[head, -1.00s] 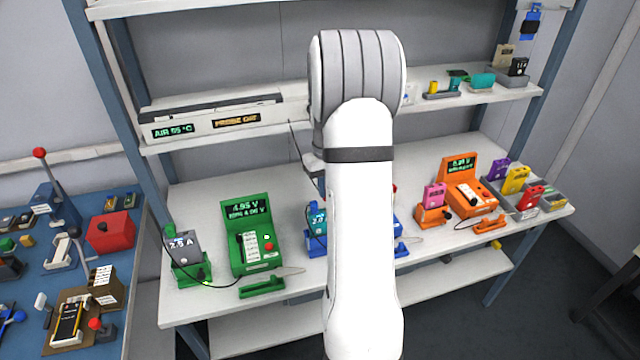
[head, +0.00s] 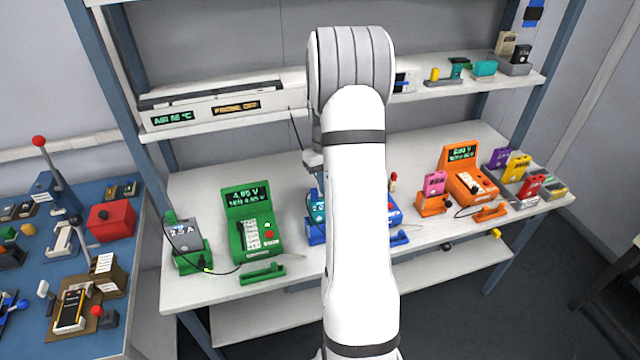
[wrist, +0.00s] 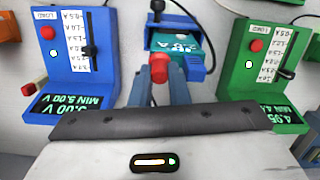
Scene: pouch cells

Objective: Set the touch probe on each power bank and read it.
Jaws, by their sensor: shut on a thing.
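My gripper (head: 314,163) is mostly hidden behind my arm in the head view, above the blue dock. In the wrist view a red-tipped grey piece (wrist: 159,72), apparently the touch probe, sticks out ahead of my gripper. It overlaps the front of the blue dock; contact cannot be told. A teal power bank (wrist: 178,45) stands in that dock and shows partly in the head view (head: 318,213). A grey power bank (head: 185,232) stands in the green dock. A pink power bank (head: 434,184) stands in the orange dock. Purple (head: 498,158), yellow (head: 517,166) and red (head: 531,186) ones stand at the right.
Green (head: 251,224), blue (wrist: 80,50) and orange (head: 466,177) meters stand on the white bench. Cables run to the docks. A shelf (head: 218,131) above carries a long box with lit displays. A blue table (head: 60,265) with tools is at the left.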

